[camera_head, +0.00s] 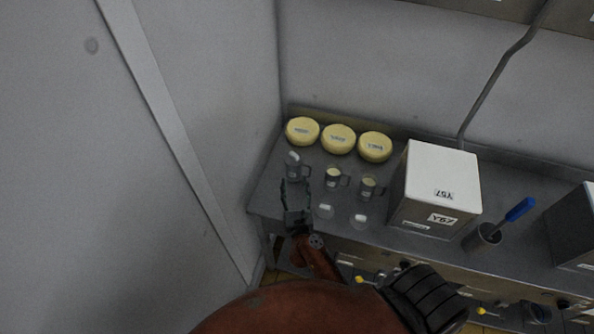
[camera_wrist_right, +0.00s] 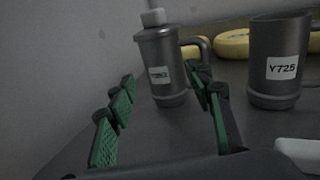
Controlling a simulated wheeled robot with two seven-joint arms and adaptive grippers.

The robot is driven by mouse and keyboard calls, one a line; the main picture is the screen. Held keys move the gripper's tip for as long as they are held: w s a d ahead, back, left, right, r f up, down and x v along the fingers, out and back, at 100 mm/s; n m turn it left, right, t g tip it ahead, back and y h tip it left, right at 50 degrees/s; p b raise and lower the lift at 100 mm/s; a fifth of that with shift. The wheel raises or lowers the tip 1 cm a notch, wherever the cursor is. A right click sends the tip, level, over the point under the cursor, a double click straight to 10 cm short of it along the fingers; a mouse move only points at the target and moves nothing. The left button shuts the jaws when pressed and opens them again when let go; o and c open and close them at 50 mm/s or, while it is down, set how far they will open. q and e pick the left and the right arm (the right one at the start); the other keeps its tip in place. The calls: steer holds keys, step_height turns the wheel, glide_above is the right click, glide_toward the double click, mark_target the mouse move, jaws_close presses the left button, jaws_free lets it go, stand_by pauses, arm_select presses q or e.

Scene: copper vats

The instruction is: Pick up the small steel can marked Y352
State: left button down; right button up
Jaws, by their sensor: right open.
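A small steel can (camera_head: 293,167) with a white top and a side handle stands upright at the left end of the steel counter. In the right wrist view the can (camera_wrist_right: 162,58) is straight ahead; its label is too blurred to read surely. My right gripper (camera_head: 295,186) is open and empty, just on the near side of this can. In the wrist view its green-padded fingers lie left and right of the can's lower part, which stands beyond or near the tips. I cannot tell whether they touch. My left gripper is not in view.
A steel mug marked Y725 (camera_wrist_right: 279,62) stands to the right, with another mug (camera_head: 368,187) beyond it. Three yellow cheese-like rounds (camera_head: 338,139) lie behind. Small white blocks (camera_head: 325,211) lie in front. A white box (camera_head: 440,175) stands right. The wall (camera_head: 225,100) is close on the left.

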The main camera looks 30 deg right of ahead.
mark_target(294, 173)
steer(key=shift+w+d+f+m, duration=0.2)
steer(key=shift+w+m, duration=0.05)
steer(key=shift+m, duration=0.05)
steer(key=x, duration=0.7)
steer(key=shift+d+r, duration=0.1)
steer(key=shift+d, duration=0.1)
steer(key=shift+c, duration=0.4)
steer(key=c, duration=1.1)
steer(key=shift+w+r, duration=0.1)
steer(key=shift+r, duration=0.05)
jaws_close()
